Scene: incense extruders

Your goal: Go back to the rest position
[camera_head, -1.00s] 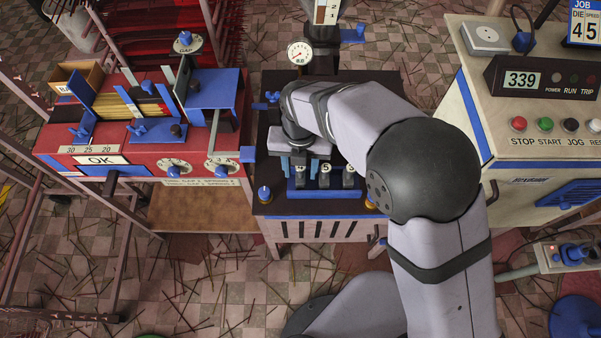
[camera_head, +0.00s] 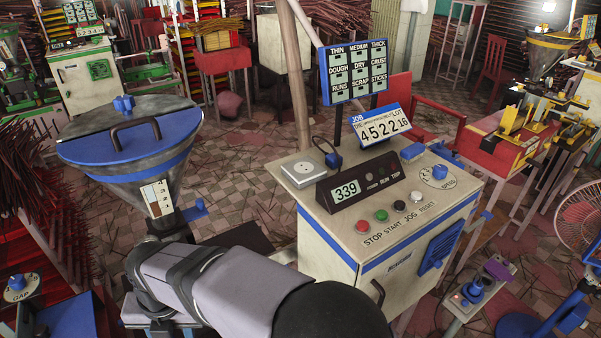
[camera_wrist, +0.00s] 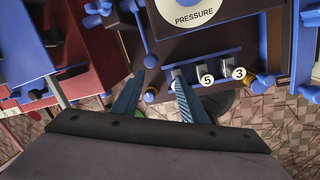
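My gripper (camera_wrist: 158,80) shows in the wrist view with two blue ridged fingers standing apart, and I see nothing held between them. It is over the front of the extruder, near a blue rack (camera_wrist: 195,66) with small round tags marked 5 and 3 (camera_wrist: 238,72). The tags are to the right of the right finger. A round PRESSURE dial (camera_wrist: 190,10) is at the top. In the head view my arm crosses the lower left, and the fingertips cannot be made out there.
The extruder hopper (camera_head: 135,150) with its blue lid stands behind my arm. A control cabinet (camera_head: 330,235) reading 339 stands to the right, with a job board (camera_head: 382,125) behind it. A red machine (camera_wrist: 100,55) is at left in the wrist view. Tiled floor (camera_head: 240,170) lies beyond.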

